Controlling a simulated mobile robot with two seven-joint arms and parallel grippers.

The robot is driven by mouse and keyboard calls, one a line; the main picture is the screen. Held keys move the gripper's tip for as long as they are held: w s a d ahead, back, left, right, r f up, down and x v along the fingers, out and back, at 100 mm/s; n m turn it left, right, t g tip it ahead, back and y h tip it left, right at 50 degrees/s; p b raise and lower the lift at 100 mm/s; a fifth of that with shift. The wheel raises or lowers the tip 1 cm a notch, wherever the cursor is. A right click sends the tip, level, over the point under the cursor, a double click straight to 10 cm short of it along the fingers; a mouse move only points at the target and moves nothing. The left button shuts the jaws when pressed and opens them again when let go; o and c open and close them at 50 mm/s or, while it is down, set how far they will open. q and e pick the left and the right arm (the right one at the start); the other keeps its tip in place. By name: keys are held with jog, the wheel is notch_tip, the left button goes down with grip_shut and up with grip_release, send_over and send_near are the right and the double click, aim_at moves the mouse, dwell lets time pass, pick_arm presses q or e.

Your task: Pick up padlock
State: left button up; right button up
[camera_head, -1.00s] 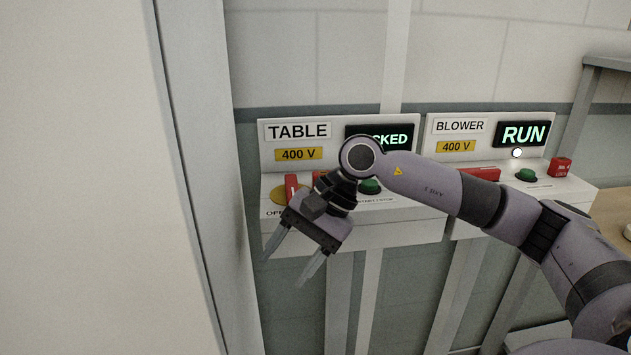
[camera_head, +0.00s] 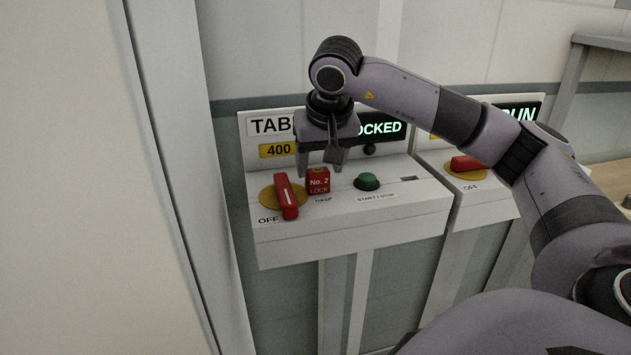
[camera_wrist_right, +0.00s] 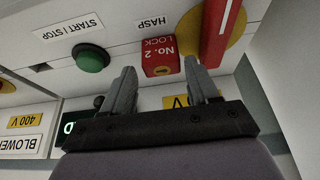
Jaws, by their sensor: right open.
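The padlock is a red block (camera_head: 318,182) marked "No. 2 LOCK". It sits at the hasp of the TABLE box, between the red switch handle and the green button. It also shows in the right wrist view (camera_wrist_right: 160,58), upside down. My right gripper (camera_head: 321,172) points down just above and behind the padlock in the head view. In the wrist view its fingers (camera_wrist_right: 161,75) are spread, one to each side of the padlock's near end, with nothing between them. I cannot tell whether a finger touches it. My left gripper is not in view.
The red rotary handle (camera_head: 286,196) on a yellow disc stands close left of the padlock, at OFF. A green button (camera_head: 367,181) is to its right. The TABLE display (camera_head: 381,129) partly reads "OCKED". The BLOWER box (camera_head: 463,190) is partly behind my arm.

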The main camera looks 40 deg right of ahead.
aim_at(318, 171)
jog(key=x, duration=0.3)
jog(key=shift+f, duration=0.25)
jog(key=shift+a, duration=0.1)
jog(key=c, duration=0.8)
